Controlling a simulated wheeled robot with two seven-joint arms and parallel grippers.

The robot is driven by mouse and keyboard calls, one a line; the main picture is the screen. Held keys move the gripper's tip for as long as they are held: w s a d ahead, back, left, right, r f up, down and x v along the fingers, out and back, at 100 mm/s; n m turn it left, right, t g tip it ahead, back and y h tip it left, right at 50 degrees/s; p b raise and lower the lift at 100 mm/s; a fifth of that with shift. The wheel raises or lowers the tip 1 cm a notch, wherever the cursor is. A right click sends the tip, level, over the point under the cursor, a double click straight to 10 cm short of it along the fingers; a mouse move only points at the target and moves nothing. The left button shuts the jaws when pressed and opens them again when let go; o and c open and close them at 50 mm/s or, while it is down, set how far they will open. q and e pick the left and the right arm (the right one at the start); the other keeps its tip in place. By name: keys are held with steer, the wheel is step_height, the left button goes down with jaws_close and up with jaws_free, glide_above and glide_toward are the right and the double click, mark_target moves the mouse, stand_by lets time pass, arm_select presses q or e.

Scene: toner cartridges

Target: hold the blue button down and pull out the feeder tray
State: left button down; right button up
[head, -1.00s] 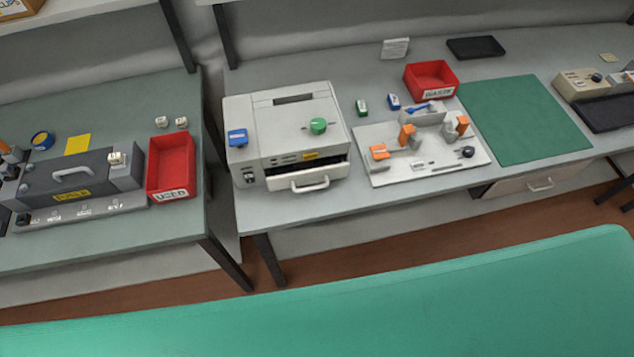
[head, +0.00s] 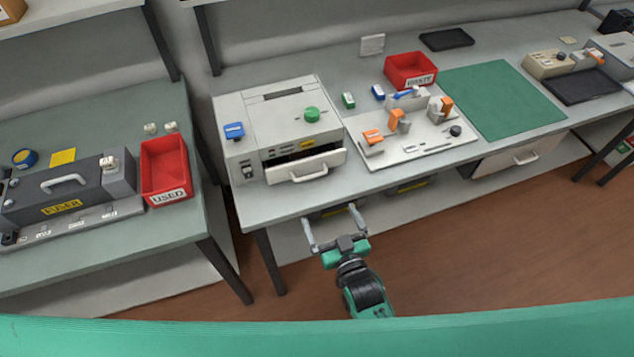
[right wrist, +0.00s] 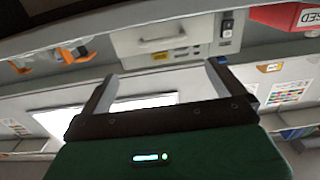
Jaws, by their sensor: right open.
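The beige printer (head: 280,125) stands on the middle bench. The blue button (head: 234,131) is at the left of its top, and nothing touches it. The feeder tray (head: 305,165) is at the front, with a light handle and a dark gap above its panel. In the right wrist view the tray's front (right wrist: 150,38) shows beyond the fingers. My right gripper (head: 334,222) is open and empty, in front of and below the bench edge, apart from the tray. It also shows in the right wrist view (right wrist: 162,85). My left gripper is not in view.
A green knob (head: 312,114) is on the printer's top. A white fixture board (head: 420,145) with orange clamps lies to the right, near a red waste bin (head: 410,72). A red used bin (head: 166,170) is on the left bench. Floor in front is clear.

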steer(key=p+x, duration=0.2)
steer(key=x, duration=1)
steer(key=shift+w+a+f+p, duration=0.1)
steer(key=shift+w+a+p, duration=0.05)
steer(key=shift+w+p, duration=0.2)
steer(key=c, duration=1.1)
steer(key=p+v, duration=0.2)
steer(key=v, duration=0.5)
steer(key=shift+s+p, duration=0.3)
steer(key=shift+s, duration=0.05)
steer(key=shift+d, duration=0.2)
steer(key=o, duration=1.1)
